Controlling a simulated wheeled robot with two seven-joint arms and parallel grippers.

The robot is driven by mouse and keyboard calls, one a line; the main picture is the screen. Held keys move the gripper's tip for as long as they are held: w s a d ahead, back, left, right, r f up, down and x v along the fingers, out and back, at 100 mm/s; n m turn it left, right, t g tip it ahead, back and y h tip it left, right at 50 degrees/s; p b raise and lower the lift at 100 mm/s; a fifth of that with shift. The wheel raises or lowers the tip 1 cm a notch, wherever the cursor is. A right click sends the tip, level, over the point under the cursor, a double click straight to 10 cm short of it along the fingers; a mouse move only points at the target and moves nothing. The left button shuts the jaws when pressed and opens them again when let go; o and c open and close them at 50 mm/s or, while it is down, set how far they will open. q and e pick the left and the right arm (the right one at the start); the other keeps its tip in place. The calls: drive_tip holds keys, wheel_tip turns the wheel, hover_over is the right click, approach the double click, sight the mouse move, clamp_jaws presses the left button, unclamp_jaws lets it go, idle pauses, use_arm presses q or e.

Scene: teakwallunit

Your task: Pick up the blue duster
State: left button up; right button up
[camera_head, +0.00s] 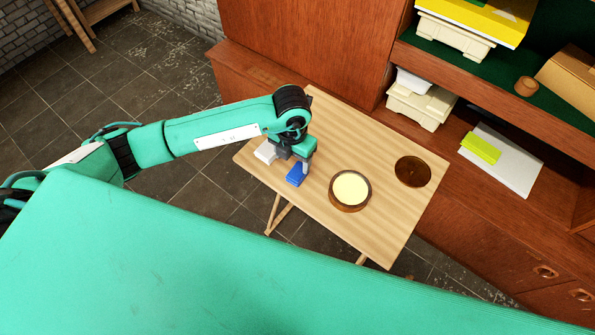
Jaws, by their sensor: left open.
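The blue duster (296,175) is a small blue block on the light wooden folding table (318,122), near its front left edge. My left gripper (295,165) is open directly over the duster's back end, pointing down. One finger comes down close beside the duster's back right end. Whether it touches the duster cannot be told, and the arm hides part of the view. My right gripper is not in view.
A small pale block (265,152) lies left of the gripper. A round brown container (349,190) with a pale yellow top and a dark brown disc (412,171) are on the table's right half. A wooden wall unit (315,45) stands behind.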

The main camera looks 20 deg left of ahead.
sight(295, 174)
use_arm(q)
wheel_tip(295, 174, down, 3)
drive_tip(key=shift+f, duration=0.1)
drive_tip(key=f, duration=0.1)
drive_tip(key=f+p, duration=0.1)
drive_tip(key=f, duration=0.1)
drive_tip(key=f+p, duration=0.1)
drive_tip(key=shift+d+f, duration=0.25)
drive_tip(key=shift+f, duration=0.35)
drive_tip(key=c, duration=1.1)
drive_tip(key=shift+o, duration=0.2)
